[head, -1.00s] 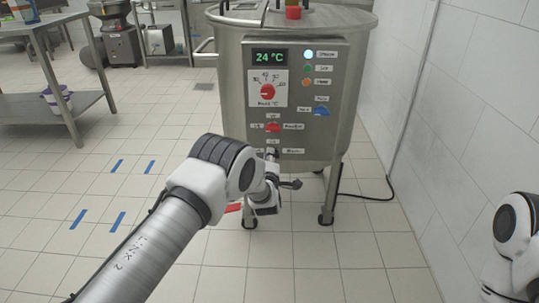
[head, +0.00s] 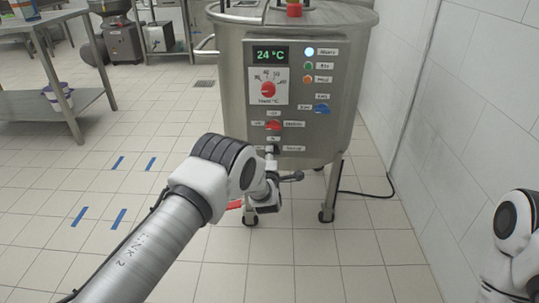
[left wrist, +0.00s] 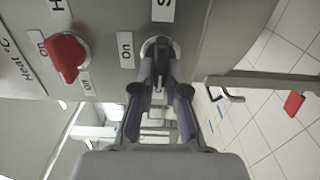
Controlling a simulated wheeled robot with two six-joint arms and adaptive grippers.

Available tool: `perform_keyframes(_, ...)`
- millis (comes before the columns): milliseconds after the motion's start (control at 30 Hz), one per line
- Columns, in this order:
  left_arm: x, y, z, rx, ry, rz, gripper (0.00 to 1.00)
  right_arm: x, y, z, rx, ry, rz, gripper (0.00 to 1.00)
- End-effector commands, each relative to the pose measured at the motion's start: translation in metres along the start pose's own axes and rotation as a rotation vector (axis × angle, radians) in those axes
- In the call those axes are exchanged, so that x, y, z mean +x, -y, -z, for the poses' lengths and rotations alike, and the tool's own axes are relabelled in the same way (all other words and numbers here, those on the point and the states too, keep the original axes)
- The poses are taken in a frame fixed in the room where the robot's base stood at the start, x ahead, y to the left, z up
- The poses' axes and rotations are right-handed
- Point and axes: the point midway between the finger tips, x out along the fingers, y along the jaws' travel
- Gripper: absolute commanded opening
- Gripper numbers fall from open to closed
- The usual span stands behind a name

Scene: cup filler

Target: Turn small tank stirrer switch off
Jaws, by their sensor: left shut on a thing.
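The small tank (head: 235,75) is a steel vessel on legs with a control panel on its front. Its lowest switch, the stirrer switch (left wrist: 149,44), sits beside an "On" label in the left wrist view. A label starting with "S" is next to it; the rest is cut off. My left gripper (left wrist: 159,70) is shut on this switch, and its fingers hide most of the knob and its angle. In the head view my left gripper (head: 271,152) reaches the bottom of the panel, partly hidden by its own wrist. My right gripper is out of view.
A red switch (left wrist: 67,57) with On and Off labels is close beside the held one. Above are a red heat dial (head: 268,89), a blue knob (head: 321,108) and a 24 °C display (head: 270,55). A red handle (left wrist: 293,103) sticks out below the tank.

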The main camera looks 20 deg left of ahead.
Motion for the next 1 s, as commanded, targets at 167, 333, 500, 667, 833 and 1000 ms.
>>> perform_keyframes(167, 0.000, 0.000, 0.000, -0.001, -0.001, 0.000, 0.38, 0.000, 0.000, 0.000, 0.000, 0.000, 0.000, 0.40)
perform_keyframes(333, 0.000, 0.000, 0.000, 0.000, -0.001, 0.000, 0.38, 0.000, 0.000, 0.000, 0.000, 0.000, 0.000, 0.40)
perform_keyframes(500, -0.003, 0.000, 0.000, 0.001, 0.000, 0.001, 0.38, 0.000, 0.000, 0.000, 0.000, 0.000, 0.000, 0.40)
perform_keyframes(667, -0.027, 0.000, -0.001, 0.002, 0.001, 0.003, 0.38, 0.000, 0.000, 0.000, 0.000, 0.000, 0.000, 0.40)
perform_keyframes(833, -0.073, 0.000, -0.001, 0.003, 0.003, 0.003, 0.38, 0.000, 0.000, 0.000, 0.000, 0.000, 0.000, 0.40)
perform_keyframes(1000, -0.108, 0.000, -0.001, 0.002, 0.002, 0.002, 0.38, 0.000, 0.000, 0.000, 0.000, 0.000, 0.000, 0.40)
